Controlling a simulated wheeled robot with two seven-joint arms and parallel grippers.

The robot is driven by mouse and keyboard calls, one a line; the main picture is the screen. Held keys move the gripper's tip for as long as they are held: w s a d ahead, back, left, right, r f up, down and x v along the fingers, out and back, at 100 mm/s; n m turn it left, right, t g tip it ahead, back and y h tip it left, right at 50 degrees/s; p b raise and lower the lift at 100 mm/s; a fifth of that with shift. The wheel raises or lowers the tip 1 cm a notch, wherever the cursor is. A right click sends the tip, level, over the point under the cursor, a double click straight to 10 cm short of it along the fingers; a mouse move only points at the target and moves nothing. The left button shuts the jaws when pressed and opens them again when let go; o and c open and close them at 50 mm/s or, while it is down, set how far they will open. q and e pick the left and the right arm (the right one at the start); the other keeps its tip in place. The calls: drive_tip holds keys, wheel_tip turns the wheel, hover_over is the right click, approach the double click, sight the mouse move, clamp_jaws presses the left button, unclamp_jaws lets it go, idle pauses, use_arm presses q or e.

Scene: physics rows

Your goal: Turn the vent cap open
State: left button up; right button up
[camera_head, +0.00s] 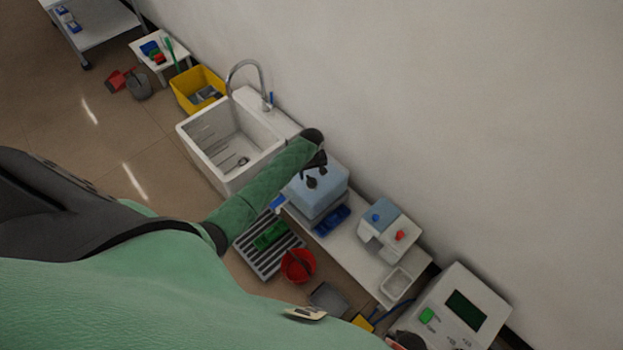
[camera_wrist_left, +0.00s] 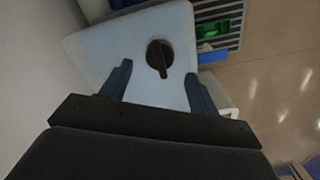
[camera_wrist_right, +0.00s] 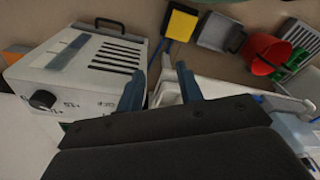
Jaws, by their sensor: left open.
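The vent cap is a round dark knob (camera_wrist_left: 159,57) with a raised bar across it, on top of a pale blue box (camera_wrist_left: 92,47). In the left wrist view it lies between and just beyond the two fingertips of my open left gripper (camera_wrist_left: 158,73), with no visible contact. In the head view my left gripper (camera_head: 317,169) hangs over the blue box (camera_head: 325,195), and dark parts there are hard to tell apart. My right gripper (camera_wrist_right: 158,72) is open and empty, away from the cap, near a white instrument box (camera_wrist_right: 75,75).
A white sink (camera_head: 205,150) with a tap stands left of the blue box. A small machine (camera_head: 390,228) stands right on the bench. The wall is close behind.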

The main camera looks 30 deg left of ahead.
use_arm(q)
drive_tip(key=shift+f+p, duration=0.3)
drive_tip(key=shift+f, duration=2.35)
use_arm(e)
drive_tip(key=shift+s+d+f, duration=0.15)
drive_tip(key=shift+d+f, duration=0.05)
drive_tip(key=shift+f, duration=0.75)
use_arm(q)
drive_tip(key=c, duration=1)
